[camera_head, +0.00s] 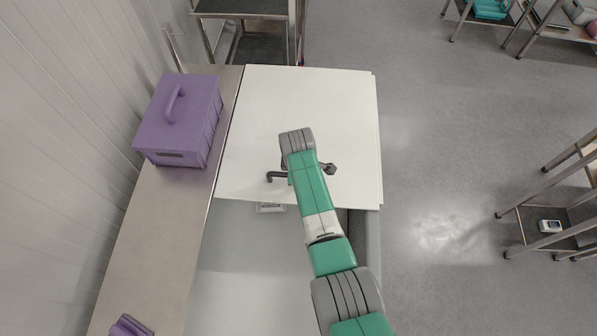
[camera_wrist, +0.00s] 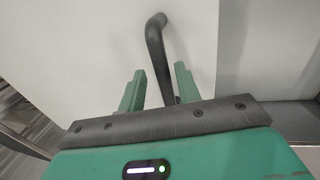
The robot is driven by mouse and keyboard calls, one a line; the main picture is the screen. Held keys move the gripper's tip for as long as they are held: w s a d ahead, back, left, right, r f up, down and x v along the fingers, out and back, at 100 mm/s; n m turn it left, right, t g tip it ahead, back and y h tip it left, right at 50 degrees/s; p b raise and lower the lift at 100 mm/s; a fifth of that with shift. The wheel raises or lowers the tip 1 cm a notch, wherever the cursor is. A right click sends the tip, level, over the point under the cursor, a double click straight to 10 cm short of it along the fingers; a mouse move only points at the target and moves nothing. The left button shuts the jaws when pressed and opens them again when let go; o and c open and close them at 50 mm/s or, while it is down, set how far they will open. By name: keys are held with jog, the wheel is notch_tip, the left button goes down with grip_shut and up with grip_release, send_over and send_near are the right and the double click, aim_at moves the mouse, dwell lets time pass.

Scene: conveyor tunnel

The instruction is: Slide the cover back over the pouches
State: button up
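The cover (camera_head: 335,110) is a large flat white panel lying over the far part of the channel in the head view. A dark bent handle (camera_head: 276,176) stands on it near its near edge; the handle (camera_wrist: 156,45) also shows in the wrist view. My gripper (camera_wrist: 159,72) has its two green fingers apart, with the handle passing between them and visible gaps on both sides. In the head view my arm hides the gripper. A small white object (camera_head: 270,207) shows just past the cover's near edge; I cannot tell whether it is a pouch. No pouches are clearly visible.
A purple lidded box (camera_head: 180,118) stands on the metal ledge (camera_head: 160,230) left of the cover. Another purple object (camera_head: 130,326) lies at the ledge's near end. A ribbed wall is at left. Metal racks (camera_head: 560,215) stand right, beyond clear floor.

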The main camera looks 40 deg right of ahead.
notch_tip(320, 180, up, 8)
jog(key=s+a+p, duration=0.1)
jog(key=p, duration=0.1)
jog(key=shift+f+p, duration=0.15)
jog(key=shift+p, duration=0.2)
dwell(0.4)
